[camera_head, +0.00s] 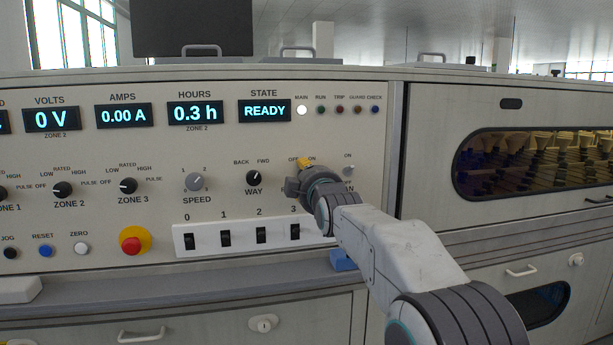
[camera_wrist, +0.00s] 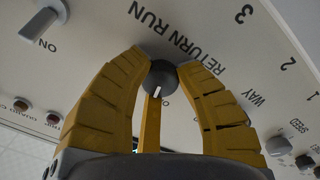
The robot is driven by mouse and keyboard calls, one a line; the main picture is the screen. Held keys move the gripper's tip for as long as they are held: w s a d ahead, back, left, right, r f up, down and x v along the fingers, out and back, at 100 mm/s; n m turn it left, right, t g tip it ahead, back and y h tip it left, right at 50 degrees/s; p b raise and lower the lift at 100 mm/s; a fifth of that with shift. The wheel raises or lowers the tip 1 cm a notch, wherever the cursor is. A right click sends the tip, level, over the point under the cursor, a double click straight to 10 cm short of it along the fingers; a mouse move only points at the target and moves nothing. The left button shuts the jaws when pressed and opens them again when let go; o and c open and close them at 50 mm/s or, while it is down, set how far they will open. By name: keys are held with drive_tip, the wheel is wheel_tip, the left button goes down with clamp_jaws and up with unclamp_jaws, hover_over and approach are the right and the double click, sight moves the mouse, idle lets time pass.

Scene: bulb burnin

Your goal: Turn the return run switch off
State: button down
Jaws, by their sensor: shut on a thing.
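The return run switch is a dark round knob (camera_wrist: 160,78) with a white pointer mark, beside its RETURN RUN lettering in the wrist view. My gripper (camera_wrist: 166,70) has its yellow fingers shut on this knob, one on each side. The wrist view is turned over, and the pointer mark is towards the lower side of the picture. I cannot tell which label the pointer is at.
A grey ON switch (camera_wrist: 44,23) is near the fingers; it also shows in the head view (camera_head: 348,170). The WAY knob (camera_head: 254,177) is left of my gripper. A white strip of numbered rocker switches (camera_head: 208,241) lies below. The READY display (camera_head: 264,111) is above.

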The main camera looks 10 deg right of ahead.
drive_tip(key=shift+a+r+n, duration=0.1)
drive_tip(key=shift+r+n, duration=0.1)
drive_tip(key=shift+n, duration=0.45)
drive_tip(key=shift+a+r+n, duration=0.1)
drive_tip(key=shift+r+n, duration=0.05)
drive_tip(key=shift+n, duration=0.8)
drive_tip(key=c, duration=1.2)
unclamp_jaws()
drive_tip(key=shift+a+f, duration=0.1)
drive_tip(key=shift+c, duration=0.2)
drive_tip(key=o, duration=0.4)
drive_tip(key=shift+f, duration=0.2)
drive_tip(key=shift+s, duration=6.05)
